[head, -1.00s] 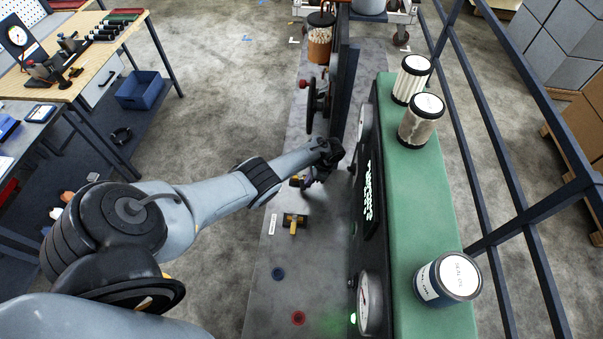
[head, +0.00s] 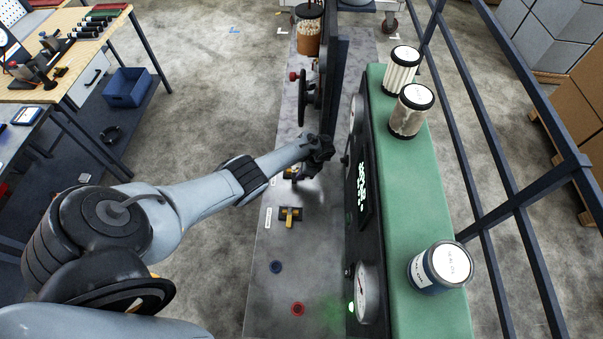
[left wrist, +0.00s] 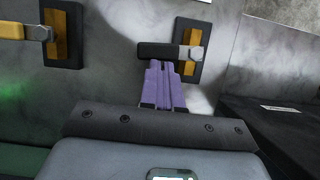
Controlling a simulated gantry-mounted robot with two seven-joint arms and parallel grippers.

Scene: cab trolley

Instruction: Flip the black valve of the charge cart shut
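The black valve's handle (left wrist: 165,51) lies level in the left wrist view, reaching left from its grey pivot across a brass strip on a dark plate (left wrist: 187,68). My left gripper (left wrist: 163,66) has its two purple fingers side by side, seemingly shut, just below the handle; the tips overlap its lower edge in the picture, and I cannot tell whether they touch. In the head view, my left gripper (head: 308,172) is low at the cart's panel, and my wrist partly hides the black valve (head: 290,174). My right gripper is in neither view.
A yellow-handled valve (head: 290,216) is beside the black one and also shows in the left wrist view (left wrist: 13,32). A green-topped housing (head: 415,200) with gauges and canisters stands close on the right. A handwheel (head: 304,98) is beyond my gripper.

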